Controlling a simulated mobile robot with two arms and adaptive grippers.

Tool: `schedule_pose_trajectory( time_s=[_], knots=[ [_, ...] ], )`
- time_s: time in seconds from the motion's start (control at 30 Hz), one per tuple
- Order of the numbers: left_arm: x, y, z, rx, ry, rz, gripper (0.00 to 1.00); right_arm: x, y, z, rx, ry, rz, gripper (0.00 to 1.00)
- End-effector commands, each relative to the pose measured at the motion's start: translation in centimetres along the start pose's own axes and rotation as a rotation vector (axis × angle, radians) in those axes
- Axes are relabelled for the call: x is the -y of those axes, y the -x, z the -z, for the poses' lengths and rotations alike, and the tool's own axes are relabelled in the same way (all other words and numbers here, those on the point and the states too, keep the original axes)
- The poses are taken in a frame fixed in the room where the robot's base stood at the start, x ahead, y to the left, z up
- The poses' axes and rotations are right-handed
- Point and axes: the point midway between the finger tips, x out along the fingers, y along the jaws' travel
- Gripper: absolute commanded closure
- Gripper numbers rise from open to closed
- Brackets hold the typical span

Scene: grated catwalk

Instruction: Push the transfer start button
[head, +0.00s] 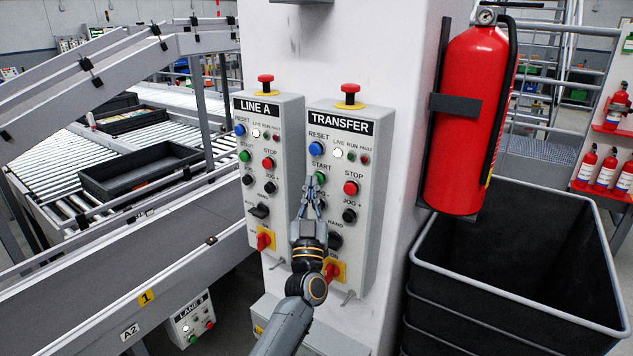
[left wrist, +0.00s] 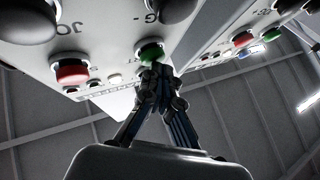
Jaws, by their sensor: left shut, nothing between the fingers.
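The TRANSFER panel (head: 340,130) is a grey box on a white column. Its green START button (head: 320,178) sits left of the red STOP button (head: 350,188) and below the blue RESET button (head: 316,148). My left gripper (head: 313,184) is shut and empty, its tips at the lower edge of the START button. In the left wrist view, the green button (left wrist: 150,52) is just beyond the closed fingertips (left wrist: 160,74), which overlap its lower edge. I cannot tell whether they touch. My right gripper is not in view.
The LINE A panel (head: 268,130) with similar buttons is close on the left. A red fire extinguisher (head: 468,120) hangs on the column at right, above a black bin (head: 510,290). A roller conveyor (head: 60,160) fills the left side.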

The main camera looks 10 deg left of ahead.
Motion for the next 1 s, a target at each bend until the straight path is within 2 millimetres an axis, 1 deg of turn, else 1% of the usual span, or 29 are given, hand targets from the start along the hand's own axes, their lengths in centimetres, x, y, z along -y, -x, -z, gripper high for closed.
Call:
schedule_pose_trajectory(
  time_s=[1.0],
  knots=[
    [-0.63,-0.84,-0.62,0.000,0.001,0.000,1.00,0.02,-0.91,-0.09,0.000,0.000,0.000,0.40]
  ],
)
